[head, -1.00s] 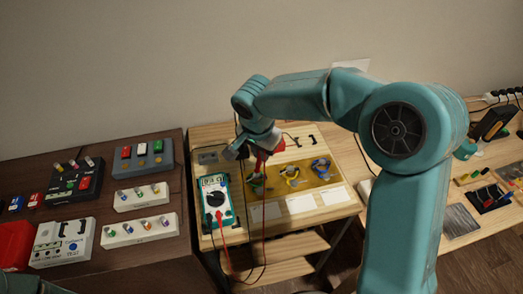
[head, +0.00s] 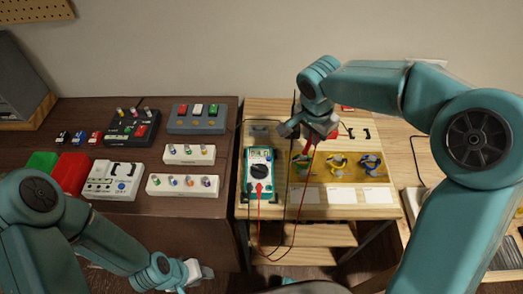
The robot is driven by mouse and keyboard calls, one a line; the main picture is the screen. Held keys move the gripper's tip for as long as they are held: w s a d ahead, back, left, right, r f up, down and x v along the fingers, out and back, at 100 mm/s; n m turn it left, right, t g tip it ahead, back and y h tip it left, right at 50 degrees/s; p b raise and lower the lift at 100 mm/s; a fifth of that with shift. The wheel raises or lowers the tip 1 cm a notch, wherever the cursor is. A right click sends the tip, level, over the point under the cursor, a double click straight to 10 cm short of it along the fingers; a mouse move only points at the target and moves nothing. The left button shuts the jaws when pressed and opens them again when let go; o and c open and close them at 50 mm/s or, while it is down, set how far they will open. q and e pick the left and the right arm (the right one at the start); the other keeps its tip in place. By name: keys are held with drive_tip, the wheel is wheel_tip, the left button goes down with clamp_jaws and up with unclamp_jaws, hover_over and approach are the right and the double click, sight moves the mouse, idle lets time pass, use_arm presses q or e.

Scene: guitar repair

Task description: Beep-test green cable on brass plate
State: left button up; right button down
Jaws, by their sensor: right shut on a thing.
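The brass plate (head: 346,176) lies on the light wooden bench. A green cable (head: 302,166) sits at its left end, with a yellow cable (head: 336,166) and a blue cable (head: 370,163) to the right. A teal multimeter (head: 259,187) lies left of the plate, with a red lead (head: 274,203) plugged in. My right gripper (head: 318,134) is shut on a red probe (head: 331,134), above the plate's back left part. Its tip is hidden, so I cannot tell whether it touches anything. My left gripper (head: 201,272) hangs low in front of the dark table; its jaws are unclear.
The dark table (head: 222,225) on the left carries white racks (head: 183,185), a grey button box (head: 199,119), and green (head: 42,161) and red (head: 72,173) bins. Lead loops hang over the bench's front edge. White labels (head: 340,196) lie before the plate.

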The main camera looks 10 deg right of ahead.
idle(0.5)
drive_tip(key=shift+w+d+p+v, duration=0.15)
drive_tip(key=shift+p+v, duration=0.5)
drive_tip(key=shift+v, duration=0.35)
drive_tip(key=shift+w+d+p+v, duration=0.15)
drive_tip(key=shift+p+v, duration=0.55)
drive_tip(key=shift+v, duration=0.3)
drive_tip(key=shift+w+d+p+v, duration=0.15)
drive_tip(key=shift+p+v, duration=0.5)
drive_tip(key=shift+v, duration=0.35)
drive_tip(key=shift+s, duration=0.1)
